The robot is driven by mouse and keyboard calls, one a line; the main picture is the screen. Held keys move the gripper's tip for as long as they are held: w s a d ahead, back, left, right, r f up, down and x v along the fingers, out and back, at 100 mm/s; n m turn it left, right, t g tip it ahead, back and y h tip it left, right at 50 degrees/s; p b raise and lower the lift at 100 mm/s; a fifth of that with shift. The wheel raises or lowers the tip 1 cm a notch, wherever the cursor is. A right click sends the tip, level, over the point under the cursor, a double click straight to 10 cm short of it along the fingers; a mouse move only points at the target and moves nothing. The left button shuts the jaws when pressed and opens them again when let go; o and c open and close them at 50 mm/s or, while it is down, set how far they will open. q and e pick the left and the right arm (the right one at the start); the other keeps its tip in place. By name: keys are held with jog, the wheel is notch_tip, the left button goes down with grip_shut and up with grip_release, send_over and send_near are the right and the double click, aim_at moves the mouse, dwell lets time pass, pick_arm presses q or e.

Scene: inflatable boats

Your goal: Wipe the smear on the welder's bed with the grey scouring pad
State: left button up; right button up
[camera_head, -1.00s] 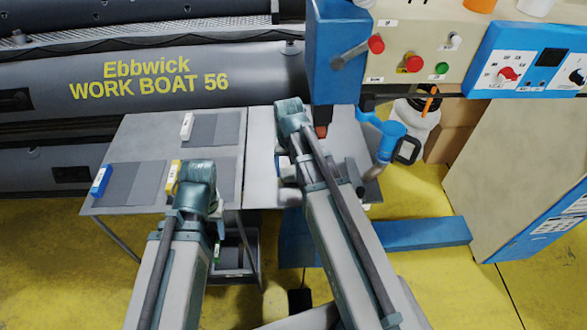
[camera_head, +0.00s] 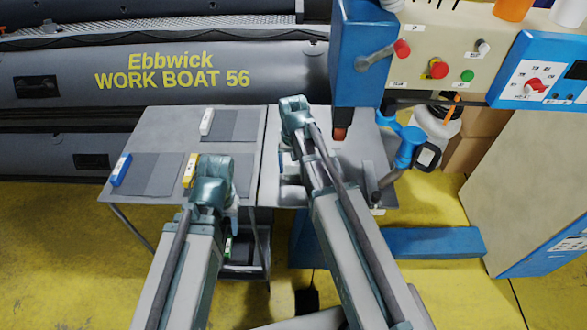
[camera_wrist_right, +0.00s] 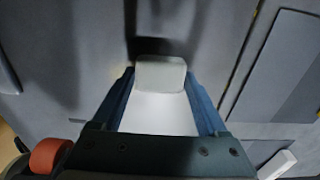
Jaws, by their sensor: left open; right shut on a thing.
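The welder's bed (camera_head: 348,168) is the pale grey plate under the blue welding head. My right gripper (camera_wrist_right: 160,85) is over its left part and its blue fingers are shut on a light grey block, the scouring pad (camera_wrist_right: 160,72). In the head view my right arm hides the pad. A dark patch (camera_wrist_right: 160,30) lies on the grey surface just beyond the pad; I cannot tell whether it is the smear or a shadow. Whether the pad touches the bed is unclear. My left gripper (camera_head: 232,205) is open, by the front right of the side table, its fingertips mostly hidden.
The side table (camera_head: 160,140) at left holds dark sheets and white, blue and yellow blocks. The blue welding head (camera_head: 358,60) with its orange tip stands close right of my right wrist. A blue-handled arm (camera_head: 408,145) is at the bed's right. A control panel (camera_head: 450,50) is behind.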

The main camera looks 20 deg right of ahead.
jog(key=shift+s+d+r, duration=0.1)
jog(key=shift+s+d, duration=0.2)
jog(key=shift+d, duration=0.9)
jog(key=shift+s+d+f, duration=0.1)
jog(key=shift+s+d, duration=0.15)
jog(key=shift+d, duration=1)
jog(key=shift+s+d+r, duration=0.1)
jog(key=shift+s+d, duration=0.2)
jog(key=shift+d, duration=0.9)
jog(key=shift+w+a+f, duration=0.2)
jog(key=shift+a+f, duration=0.05)
jog(key=shift+a, duration=0.5)
jog(key=shift+w+a, duration=0.25)
jog(key=shift+a, duration=0.8)
jog(key=shift+c, duration=0.7)
jog(key=shift+w+a, duration=0.3)
jog(key=shift+a, duration=0.65)
jog(key=shift+w+a, duration=0.3)
jog(key=shift+a, duration=0.65)
